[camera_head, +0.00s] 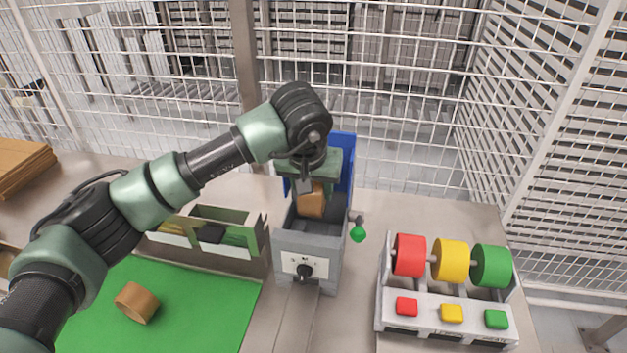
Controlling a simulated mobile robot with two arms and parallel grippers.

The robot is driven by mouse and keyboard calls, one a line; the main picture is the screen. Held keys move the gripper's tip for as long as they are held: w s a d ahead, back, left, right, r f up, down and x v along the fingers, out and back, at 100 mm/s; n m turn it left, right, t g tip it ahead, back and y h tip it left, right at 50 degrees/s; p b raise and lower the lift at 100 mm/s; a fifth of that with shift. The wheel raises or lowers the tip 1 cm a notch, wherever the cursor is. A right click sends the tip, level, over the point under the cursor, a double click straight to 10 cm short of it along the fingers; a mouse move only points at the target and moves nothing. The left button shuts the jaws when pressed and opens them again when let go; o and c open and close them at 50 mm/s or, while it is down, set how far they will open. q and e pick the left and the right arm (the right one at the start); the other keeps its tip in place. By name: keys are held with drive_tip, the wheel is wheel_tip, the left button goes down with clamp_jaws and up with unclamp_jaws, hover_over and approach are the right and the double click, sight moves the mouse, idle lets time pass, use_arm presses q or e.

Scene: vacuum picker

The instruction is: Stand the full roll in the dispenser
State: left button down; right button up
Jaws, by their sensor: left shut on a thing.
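My left gripper (306,184) reaches down over the grey dispenser (297,245), which has a blue back panel (345,165) and a black knob on its front. It is shut on a brown roll (313,203). The roll is in or just above the open top of the dispenser; I cannot tell if it touches the bottom. The gripper and wrist hide part of the roll and of the dispenser's back. A second brown roll (137,303) lies tilted on the green mat (205,310) at the left. My right gripper is out of view.
A rack with red (409,255), yellow and green wheels and matching buttons stands at the right. A small green knob (358,233) sticks out beside the dispenser. An upright holder (225,240) stands left of it. Flat cardboard (22,165) lies far left. Wire fencing closes the back.

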use_arm(q)
wheel_tip(320, 180, down, 2)
drive_tip(key=shift+w+f, duration=0.1)
drive_tip(key=shift+f+b, duration=0.45)
drive_tip(key=shift+f, duration=0.3)
wheel_tip(320, 180, down, 4)
drive_tip(key=b, duration=0.2)
drive_tip(key=shift+f+b, duration=0.25)
drive_tip(key=shift+b, duration=0.15)
drive_tip(key=shift+f+b, duration=1.2)
drive_tip(key=shift+f, duration=0.05)
drive_tip(key=shift+c, duration=1)
unclamp_jaws()
drive_tip(key=shift+r+p, duration=2.7)
drive_tip(key=shift+r, duration=3.85)
